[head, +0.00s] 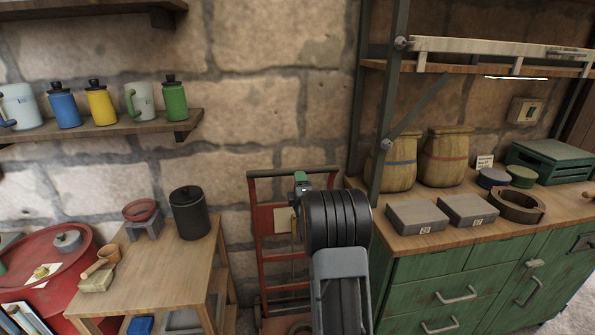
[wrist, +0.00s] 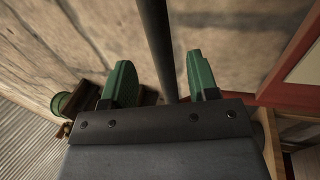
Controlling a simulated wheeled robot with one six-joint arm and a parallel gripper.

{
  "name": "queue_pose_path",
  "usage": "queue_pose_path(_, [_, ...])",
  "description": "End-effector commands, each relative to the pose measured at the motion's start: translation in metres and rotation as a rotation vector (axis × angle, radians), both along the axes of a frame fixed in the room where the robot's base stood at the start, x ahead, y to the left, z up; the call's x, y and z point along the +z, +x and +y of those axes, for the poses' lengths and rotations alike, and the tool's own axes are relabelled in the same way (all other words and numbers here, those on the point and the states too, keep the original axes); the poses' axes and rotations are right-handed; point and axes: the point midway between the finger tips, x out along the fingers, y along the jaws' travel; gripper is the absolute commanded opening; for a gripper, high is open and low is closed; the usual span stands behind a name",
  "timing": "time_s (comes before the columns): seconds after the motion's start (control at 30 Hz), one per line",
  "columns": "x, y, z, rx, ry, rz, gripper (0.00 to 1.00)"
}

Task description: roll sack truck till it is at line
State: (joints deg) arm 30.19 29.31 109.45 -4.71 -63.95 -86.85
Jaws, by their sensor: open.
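The red sack truck (head: 266,222) stands upright against the stone wall, between the wooden table and the green cabinet. Its dark top handle bar (head: 318,171) runs across at the top, and my arm hides much of its right side and lower part. My gripper (head: 301,178) is at this handle bar. In the wrist view my gripper (wrist: 160,62) is open, with the dark handle bar (wrist: 155,40) running between its green fingers, apart from both. The truck's red frame (wrist: 300,55) shows at the right there. No line on the floor shows in either view.
A wooden table (head: 160,265) with a black canister (head: 189,212) stands close on the left of the truck. A green cabinet (head: 450,285) stands close on the right. A red drum (head: 60,280) is at far left. Little floor shows.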

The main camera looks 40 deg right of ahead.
Motion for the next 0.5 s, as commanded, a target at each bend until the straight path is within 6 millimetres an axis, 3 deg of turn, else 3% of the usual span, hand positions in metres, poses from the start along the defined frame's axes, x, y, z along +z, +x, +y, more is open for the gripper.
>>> queue_pose_path(0.2, [0.010, 0.030, -0.014, 0.000, 0.001, 0.000, 0.54])
queue_pose_path(0.5, [0.014, 0.049, -0.023, 0.001, 0.002, 0.000, 0.54])
